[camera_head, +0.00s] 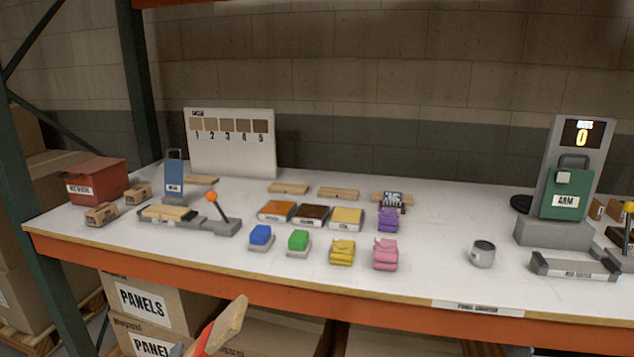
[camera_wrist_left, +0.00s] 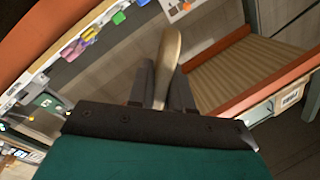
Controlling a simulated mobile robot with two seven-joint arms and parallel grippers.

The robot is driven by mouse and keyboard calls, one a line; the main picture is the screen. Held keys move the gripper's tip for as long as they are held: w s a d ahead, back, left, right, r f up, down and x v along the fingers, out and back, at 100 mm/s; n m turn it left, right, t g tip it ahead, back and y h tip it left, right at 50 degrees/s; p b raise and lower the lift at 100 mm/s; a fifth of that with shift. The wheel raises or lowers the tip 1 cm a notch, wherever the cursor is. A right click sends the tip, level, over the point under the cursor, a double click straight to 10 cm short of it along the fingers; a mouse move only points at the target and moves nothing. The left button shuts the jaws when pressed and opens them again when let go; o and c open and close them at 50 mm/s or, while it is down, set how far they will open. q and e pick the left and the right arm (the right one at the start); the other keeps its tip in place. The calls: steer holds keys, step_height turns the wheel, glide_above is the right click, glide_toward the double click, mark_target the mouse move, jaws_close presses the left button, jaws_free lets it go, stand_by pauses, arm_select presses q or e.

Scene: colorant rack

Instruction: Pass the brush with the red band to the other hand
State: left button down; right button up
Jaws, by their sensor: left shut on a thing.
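The brush with the red band (camera_head: 230,322) shows at the bottom edge of the head view, in front of the shelf. Its pale wooden end points up and right, with the red part (camera_head: 204,341) below; the rest is cut off by the frame. In the left wrist view, a wooden part of the brush (camera_wrist_left: 169,55) stands up between the dark fingers of my left gripper (camera_wrist_left: 163,87), which is shut on it. The red band cannot be made out there. My right gripper is in neither view.
The white worktop (camera_head: 420,255) with its orange front edge (camera_head: 390,308) lies behind the brush. Coloured blocks, a grey cup (camera_head: 482,254) and a lever with an orange knob (camera_head: 212,197) stand on it. Cardboard boxes (camera_head: 150,308) sit below.

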arm_select(q)
steer(key=m, duration=0.3)
steer(key=m, duration=0.4)
steer(key=shift+m, duration=1)
steer(key=m, duration=0.4)
steer(key=shift+m, duration=0.8)
